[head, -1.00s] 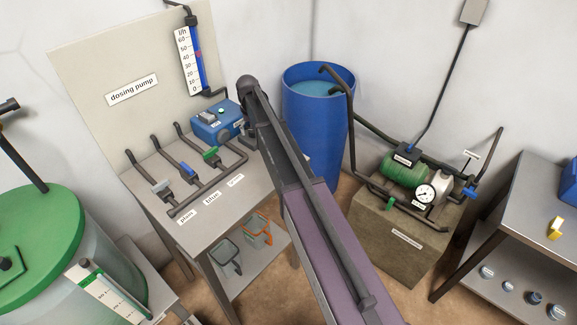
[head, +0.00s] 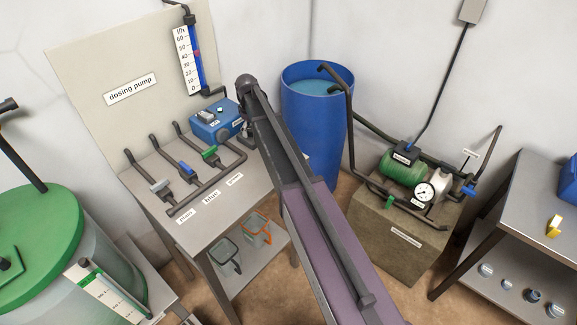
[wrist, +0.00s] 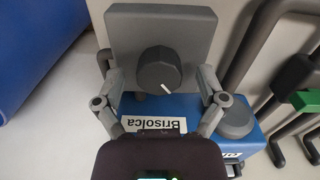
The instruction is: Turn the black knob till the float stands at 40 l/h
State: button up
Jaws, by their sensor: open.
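My gripper (wrist: 159,82) is open, with one finger on each side of the knob and a gap showing on both sides. In the head view the flow meter (head: 190,62) stands on the panel at upper left. Its small red float (head: 197,53) is near the 40 mark; it is too small to read exactly. My arm hides the knob in the head view.
The blue dosing pump (head: 215,119) is on the grey bench (head: 240,180), beside several valves and black pipes. A blue water barrel (head: 312,135) stands right of my arm. The wrist view shows the pump's blue body (wrist: 190,105) close below the plate.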

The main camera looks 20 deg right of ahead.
jog(key=n, duration=0.2)
jog(key=shift+n, duration=0.3)
jog(key=shift+r+p, duration=0.4)
notch_tip(320, 180, up, 13)
jog(key=p, duration=1.3)
jog(key=s+d+f+m+b, duration=0.1)
jog(key=s+d+m, duration=0.1)
jog(key=s, duration=0.8)
jog(key=s+d+f+m+b, duration=0.2)
jog(key=s+m, duration=0.2)
jog(key=s, duration=0.6)
jog(key=s+d+f+m+b, duration=0.2)
jog(key=s+m, duration=0.1)
jog(key=s, duration=0.6)
jog(key=shift+s+f, duration=0.2)
jog(key=shift+s, duration=0.2)
jog(key=s, duration=0.1)
jog(key=s+m, duration=0.1)
jog(key=s+b, duration=0.1)
jog(key=shift+d+f, duration=0.15)
jog(key=shift+f, duration=0.1)
dwell(1.3)
